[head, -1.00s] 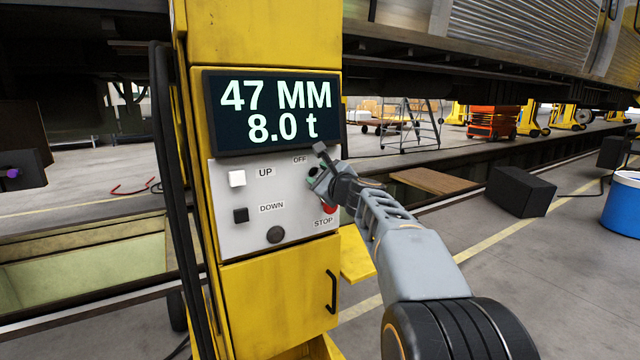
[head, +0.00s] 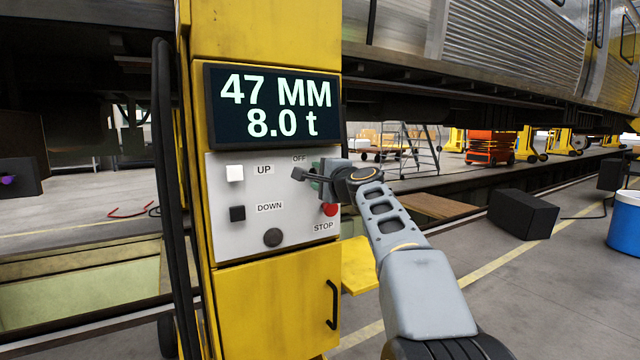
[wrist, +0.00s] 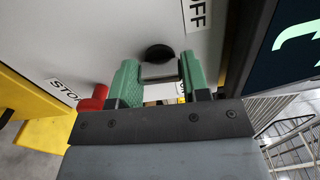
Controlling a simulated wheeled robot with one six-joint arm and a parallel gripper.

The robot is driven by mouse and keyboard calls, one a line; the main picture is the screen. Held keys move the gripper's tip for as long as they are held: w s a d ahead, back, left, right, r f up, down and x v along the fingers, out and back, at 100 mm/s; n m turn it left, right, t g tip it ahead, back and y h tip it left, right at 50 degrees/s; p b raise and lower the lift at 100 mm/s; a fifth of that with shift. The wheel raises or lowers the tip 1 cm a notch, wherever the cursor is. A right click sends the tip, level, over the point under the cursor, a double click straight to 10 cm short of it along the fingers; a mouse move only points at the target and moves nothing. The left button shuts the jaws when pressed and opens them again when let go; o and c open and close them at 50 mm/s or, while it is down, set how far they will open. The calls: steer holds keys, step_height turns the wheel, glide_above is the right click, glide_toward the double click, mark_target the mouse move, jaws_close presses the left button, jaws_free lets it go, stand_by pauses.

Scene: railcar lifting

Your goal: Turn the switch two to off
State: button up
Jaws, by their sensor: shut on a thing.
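The grey control panel (head: 222,235) on the yellow column carries an OFF label (head: 299,158). A rotary switch sits just below that label, mostly hidden behind my gripper (head: 316,177) in the head view. In the wrist view the switch's round black knob (wrist: 158,52) shows ahead, between the green fingertips of my gripper (wrist: 160,70). The fingers are shut on the switch, and a pale bar shows between them. The OFF label also shows in the wrist view (wrist: 196,14). I cannot read the switch's exact angle.
The red STOP button (head: 330,210) is close below my gripper. The white UP button (head: 235,173), the black DOWN button (head: 238,213) and a round black knob (head: 273,237) are to the left. The display (head: 270,107) reads 47 MM and 8.0 t.

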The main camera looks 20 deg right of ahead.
steer(key=shift+n, duration=0.5)
steer(key=o, duration=0.9)
steer(key=s+b, duration=0.1)
steer(key=s, duration=0.3)
steer(key=s+d, duration=0.1)
steer(key=s, duration=0.4)
steer(key=s+b, duration=0.1)
steer(key=s, duration=0.3)
steer(key=shift+s+d+b, duration=0.25)
steer(key=shift+s+b, duration=0.05)
steer(key=shift+s, duration=0.1)
